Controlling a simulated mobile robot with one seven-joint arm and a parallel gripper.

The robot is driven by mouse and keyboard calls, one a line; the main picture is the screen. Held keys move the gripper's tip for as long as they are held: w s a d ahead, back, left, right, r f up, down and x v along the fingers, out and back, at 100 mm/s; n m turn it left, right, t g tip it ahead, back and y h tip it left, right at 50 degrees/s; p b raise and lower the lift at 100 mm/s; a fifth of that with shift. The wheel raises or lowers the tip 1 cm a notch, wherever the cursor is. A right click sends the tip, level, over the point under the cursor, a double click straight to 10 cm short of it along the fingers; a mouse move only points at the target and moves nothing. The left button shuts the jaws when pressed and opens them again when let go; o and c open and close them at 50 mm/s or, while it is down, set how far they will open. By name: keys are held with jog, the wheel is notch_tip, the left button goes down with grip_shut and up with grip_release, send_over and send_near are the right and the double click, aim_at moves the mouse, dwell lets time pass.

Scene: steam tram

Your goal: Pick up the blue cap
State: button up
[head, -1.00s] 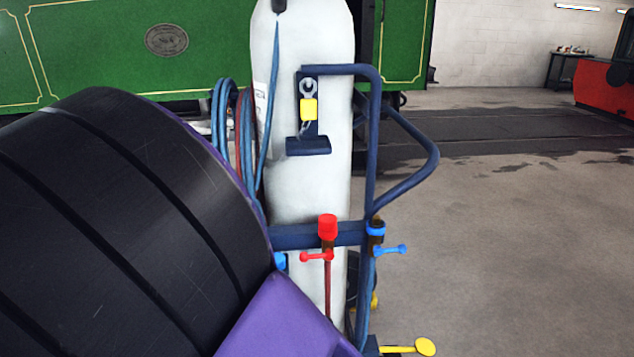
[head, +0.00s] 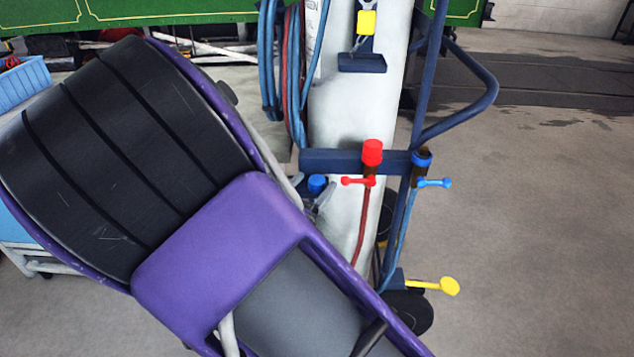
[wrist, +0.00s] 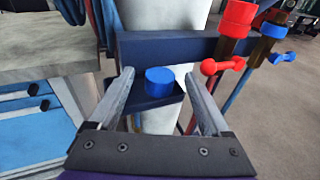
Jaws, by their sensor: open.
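A round blue cap (wrist: 160,80) sits on a small dark blue bracket (wrist: 158,103) in front of the pale cylinder. It lies between the two grey fingers of my gripper (wrist: 159,74), which is open with a gap on each side of the cap. In the head view the same blue cap (head: 317,183) shows just past my purple and black arm, with the gripper (head: 313,192) partly hidden there. A second blue cap (head: 421,158) tops a valve on the right, with a blue handle (head: 434,182).
The white cylinder (head: 350,110) stands on a dark blue trolley frame (head: 462,60). A red-capped valve (head: 372,152) is right of the gripper, and a yellow knob (head: 449,286) is lower. Hoses (head: 283,70) hang left. Open floor lies to the right.

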grip_shut()
